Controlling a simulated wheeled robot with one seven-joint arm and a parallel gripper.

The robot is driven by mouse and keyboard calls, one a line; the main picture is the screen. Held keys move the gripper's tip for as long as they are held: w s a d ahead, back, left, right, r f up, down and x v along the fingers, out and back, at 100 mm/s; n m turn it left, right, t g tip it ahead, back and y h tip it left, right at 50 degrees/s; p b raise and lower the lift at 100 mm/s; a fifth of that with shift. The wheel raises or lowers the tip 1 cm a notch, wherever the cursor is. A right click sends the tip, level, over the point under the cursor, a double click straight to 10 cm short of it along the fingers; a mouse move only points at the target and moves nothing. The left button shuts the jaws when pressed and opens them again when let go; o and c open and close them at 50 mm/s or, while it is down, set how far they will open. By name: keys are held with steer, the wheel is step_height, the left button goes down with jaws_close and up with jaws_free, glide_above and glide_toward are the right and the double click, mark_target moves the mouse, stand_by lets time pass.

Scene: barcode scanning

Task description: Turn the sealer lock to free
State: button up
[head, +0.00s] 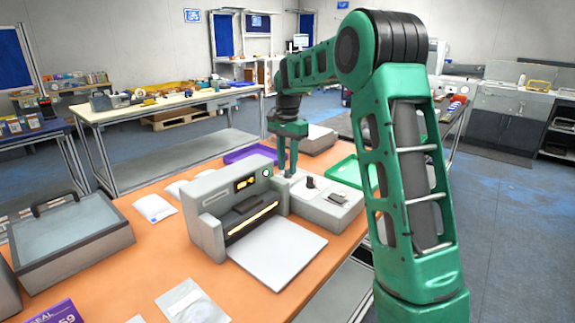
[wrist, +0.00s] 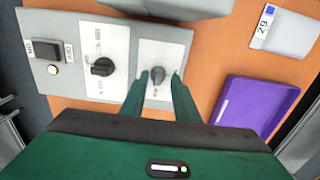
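The sealer (head: 240,208) is a grey machine with a lit slot and a white plate in front. Its control box (head: 325,208) stands at its right. In the wrist view, a small dark grey knob (wrist: 157,76) sits on a white label plate at the box's right end; I take it as the lock, but its marks are too small to read. My gripper (wrist: 160,76) is open, pointing down, with one green finger on each side of this knob. Gaps show between fingers and knob. In the head view my gripper (head: 287,172) is over the box's far end, and the knob is hidden there.
A black dial (wrist: 102,67) and a rocker switch (wrist: 45,50) sit on the same box. A purple tray (wrist: 256,104) and a white pouch with a label (wrist: 292,30) lie close by. A grey lidded case (head: 70,240) stands at the left of the orange table.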

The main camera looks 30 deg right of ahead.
steer(key=shift+r, duration=0.1)
jaws_close()
steer(key=shift+d, duration=0.25)
steer(key=shift+a, duration=0.15)
steer(key=shift+w+a, duration=0.1)
steer(key=shift+n, duration=0.4)
steer(key=n, duration=0.6)
steer(key=shift+w+a+r+n, duration=0.1)
steer(key=shift+n, duration=0.2)
steer(key=n, duration=1)
steer(key=shift+n, duration=0.4)
